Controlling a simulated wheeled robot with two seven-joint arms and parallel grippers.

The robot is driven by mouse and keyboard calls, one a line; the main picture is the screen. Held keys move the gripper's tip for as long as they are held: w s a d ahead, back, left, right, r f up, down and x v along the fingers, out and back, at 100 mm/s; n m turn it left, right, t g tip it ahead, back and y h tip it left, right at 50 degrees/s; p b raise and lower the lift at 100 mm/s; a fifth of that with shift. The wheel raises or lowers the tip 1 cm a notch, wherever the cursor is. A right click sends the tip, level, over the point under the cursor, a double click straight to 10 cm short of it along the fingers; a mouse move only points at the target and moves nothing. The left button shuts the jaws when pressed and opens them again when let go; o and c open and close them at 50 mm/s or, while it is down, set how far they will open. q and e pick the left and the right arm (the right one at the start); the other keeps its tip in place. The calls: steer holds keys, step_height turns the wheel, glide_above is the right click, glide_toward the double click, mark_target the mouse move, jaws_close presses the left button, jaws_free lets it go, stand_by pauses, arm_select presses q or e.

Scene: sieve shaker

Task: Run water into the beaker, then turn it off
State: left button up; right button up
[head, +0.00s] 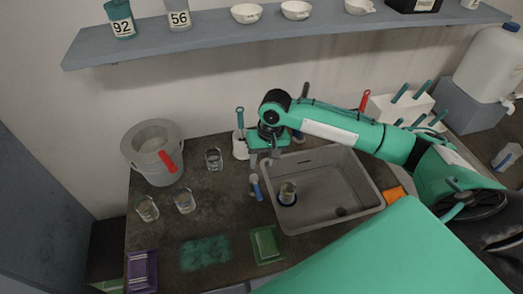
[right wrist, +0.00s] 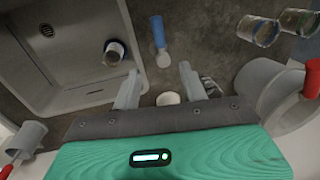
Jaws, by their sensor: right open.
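A clear glass beaker (head: 288,192) with a dark blue base stands in the left part of the grey sink (head: 345,184). The beaker also shows in the right wrist view (right wrist: 114,52), left of my fingers. A blue-handled piece with a pale end (head: 255,187) is on the counter by the sink's left rim; I cannot tell if it is the tap lever. My right gripper (head: 266,160) is open and empty, above the sink's back left corner. In the right wrist view its fingers (right wrist: 160,84) point toward the blue-handled piece (right wrist: 158,36), apart from it. No water stream is visible.
A grey bucket (head: 153,152) with a red handle and several glasses (head: 185,201) stand left on the counter. A green tray (head: 267,245) lies in front. A shelf (head: 215,37) runs above. A white container (head: 492,65) stands far right.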

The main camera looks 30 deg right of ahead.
steer(key=p, duration=0.1)
glide_above(257, 186)
steer(key=d, duration=0.1)
step_height(257, 186, down, 5)
steer(key=f, duration=0.3)
steer(key=f+p, duration=0.1)
steer(key=f, duration=0.1)
steer(key=shift+a+f, duration=0.15)
steer(key=shift+a, duration=0.1)
steer(key=shift+f, duration=0.3)
steer(key=shift+w+a+f, duration=0.1)
steer(key=shift+f, duration=0.25)
arm_select(q)
steer(key=shift+s+r, duration=0.2)
steer(key=shift+r, duration=0.4)
steer(key=shift+s+r, duration=0.15)
steer(key=shift+r, duration=0.45)
arm_select(e)
jaws_close()
